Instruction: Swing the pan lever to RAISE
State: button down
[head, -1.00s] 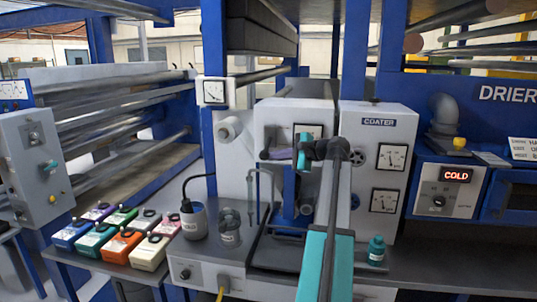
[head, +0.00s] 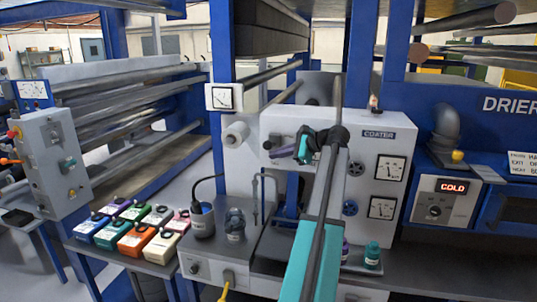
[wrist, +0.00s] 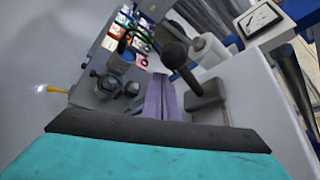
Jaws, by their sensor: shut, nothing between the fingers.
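The pan lever (head: 272,142) is a dark ball-ended handle on the front of the white coater cabinet (head: 366,216), at its upper left. In the wrist view the lever's dark knob (wrist: 174,54) shows on a short rod from a dark block (wrist: 206,101). My gripper (head: 272,155) has purple fingers, which are shut and empty. They lie just below the lever in the head view. In the wrist view the fingers (wrist: 161,80) point up the picture, left of the block, with tips near the knob. I cannot tell whether they touch it. No RAISE mark is readable.
A dark pot (head: 202,222) and a small dark fitting (head: 235,225) stand on the bench to the left. Several coloured boxes (head: 137,238) lie farther left. A teal bottle (head: 372,255) stands at right.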

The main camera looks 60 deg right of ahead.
jog(key=shift+d+r+p, duration=0.25)
jog(key=shift+r+p, duration=0.35)
jog(key=shift+r, duration=0.25)
jog(key=shift+d+r+p, duration=0.25)
jog(key=shift+r+p, duration=0.3)
jog(key=shift+r, duration=0.25)
jog(key=shift+r, duration=0.1)
notch_tip(320, 180, down, 4)
jog(key=s+d, duration=0.1)
jog(key=d+b+v, duration=0.1)
jog(key=b+v, duration=0.2)
jog(key=v, duration=0.6)
jog(key=shift+s+d+r+b, duration=0.15)
jog(key=shift+d+r+b, duration=0.05)
jog(key=shift+r+b, duration=0.2)
jog(key=shift+f, duration=0.1)
